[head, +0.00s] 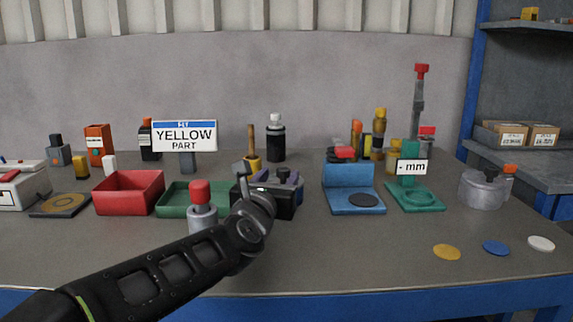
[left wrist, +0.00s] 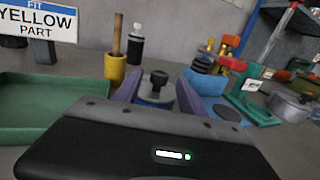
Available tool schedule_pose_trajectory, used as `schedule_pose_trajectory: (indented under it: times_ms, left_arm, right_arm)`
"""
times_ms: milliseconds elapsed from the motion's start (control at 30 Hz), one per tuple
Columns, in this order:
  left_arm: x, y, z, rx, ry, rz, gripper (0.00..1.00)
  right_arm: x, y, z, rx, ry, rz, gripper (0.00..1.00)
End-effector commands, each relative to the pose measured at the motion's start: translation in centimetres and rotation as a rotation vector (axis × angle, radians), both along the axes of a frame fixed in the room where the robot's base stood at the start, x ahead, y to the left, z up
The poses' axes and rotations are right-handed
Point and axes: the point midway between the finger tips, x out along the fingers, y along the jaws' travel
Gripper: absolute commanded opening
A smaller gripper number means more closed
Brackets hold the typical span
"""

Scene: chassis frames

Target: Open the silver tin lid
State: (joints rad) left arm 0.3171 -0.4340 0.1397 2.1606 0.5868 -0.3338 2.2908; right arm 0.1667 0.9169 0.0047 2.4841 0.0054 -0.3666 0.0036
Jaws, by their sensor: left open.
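The silver tin (head: 482,192), a round grey pot with a dark knob on its lid (head: 490,173), stands at the right of the table. The lid looks seated on it. It also shows at the right edge of the left wrist view (left wrist: 292,106). My left gripper (head: 285,176) is far to the left of the tin, over the middle of the table. In the left wrist view its purple fingers (left wrist: 156,88) are apart. A grey-blue object with a black knob (left wrist: 158,80) shows between or beyond them; contact cannot be told. My right gripper is not in view.
A green tray (head: 172,199) and red bin (head: 128,192) are at the left. A blue stand (head: 352,197) and green stand (head: 416,198) lie between gripper and tin. Coloured discs (head: 496,247) lie in front.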

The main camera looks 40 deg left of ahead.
Motion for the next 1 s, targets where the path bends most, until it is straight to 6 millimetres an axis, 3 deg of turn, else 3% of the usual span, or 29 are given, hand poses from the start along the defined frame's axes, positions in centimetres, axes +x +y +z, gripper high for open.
schedule_pose_trajectory:
  times_ms: [167, 600, 933, 1000]
  left_arm:
    - [1.2, 0.5, -0.1, 0.0, 0.002, 0.0, 0.48]
    - [6.8, 2.7, 0.0, 0.001, 0.001, 0.0, 0.48]
    - [7.2, 2.9, 0.0, 0.0, 0.0, 0.0, 0.48]
    - [7.2, 2.9, 0.0, 0.0, 0.0, 0.0, 0.43]
  right_arm:
    - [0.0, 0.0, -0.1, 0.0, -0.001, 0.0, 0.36]
    - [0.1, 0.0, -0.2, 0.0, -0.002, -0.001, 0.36]
    - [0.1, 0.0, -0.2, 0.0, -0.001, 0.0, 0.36]
    - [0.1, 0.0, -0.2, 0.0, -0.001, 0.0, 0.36]
